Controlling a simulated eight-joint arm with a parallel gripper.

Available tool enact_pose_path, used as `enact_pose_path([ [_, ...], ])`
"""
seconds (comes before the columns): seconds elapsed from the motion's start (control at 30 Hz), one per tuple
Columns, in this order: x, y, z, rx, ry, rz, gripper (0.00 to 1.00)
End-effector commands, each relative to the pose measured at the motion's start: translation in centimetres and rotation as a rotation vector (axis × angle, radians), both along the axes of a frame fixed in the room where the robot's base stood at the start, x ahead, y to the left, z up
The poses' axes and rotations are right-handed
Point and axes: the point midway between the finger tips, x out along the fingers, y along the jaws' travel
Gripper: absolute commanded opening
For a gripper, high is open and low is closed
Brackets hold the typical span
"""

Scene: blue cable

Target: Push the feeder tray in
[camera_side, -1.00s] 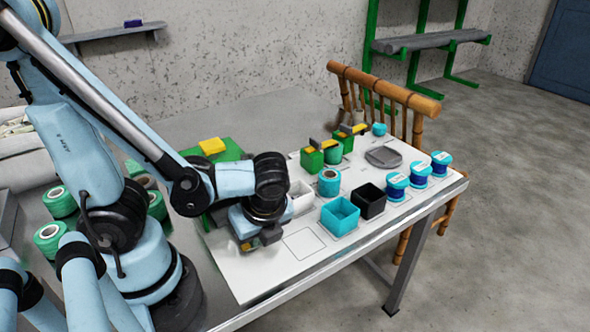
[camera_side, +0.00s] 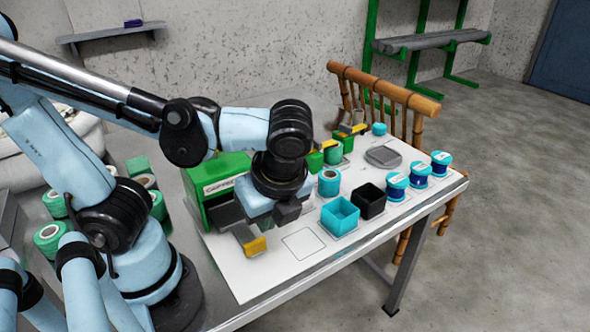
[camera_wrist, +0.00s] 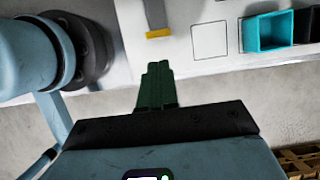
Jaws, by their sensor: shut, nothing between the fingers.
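The green feeder machine (camera_side: 222,172) stands at the back left of the white board, with a dark opening in its front. Its grey tray with a yellow front end (camera_side: 257,246) sticks out toward the near side of the board. The tray's yellow end (camera_wrist: 158,33) also shows at the top of the wrist view. My gripper (camera_side: 287,216) is shut and empty, above the board to the right of the tray in the side view. In the wrist view its closed fingertips (camera_wrist: 158,66) line up with the yellow end, with a visible gap. My wrist hides part of the machine.
A teal bin (camera_side: 340,217) and a black bin (camera_side: 369,202) stand right of my gripper. A teal spool (camera_side: 329,182) stands behind them, and blue spools (camera_side: 396,186) line the right edge. An outlined empty square (camera_side: 303,243) lies right of the tray.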

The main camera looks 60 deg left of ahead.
Motion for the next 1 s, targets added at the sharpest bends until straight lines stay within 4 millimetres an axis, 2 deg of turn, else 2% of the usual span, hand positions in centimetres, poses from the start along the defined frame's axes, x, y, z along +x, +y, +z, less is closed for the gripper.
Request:
enact_pose_path([
  [0.1, 0.0, -0.6, 0.4, 0.0, 0.001, -0.004, 0.0],
  [0.3, -0.2, -4.2, 0.6, 0.007, -0.003, -0.004, 0.0],
  [0.4, -0.4, -5.0, 0.4, 0.01, -0.004, 0.001, 0.0],
  [0.57, -0.3, -4.6, -0.6, 0.01, -0.004, 0.006, 0.0],
  [1.0, -0.3, -2.6, -5.4, 0.01, -0.004, 0.005, 0.0],
])
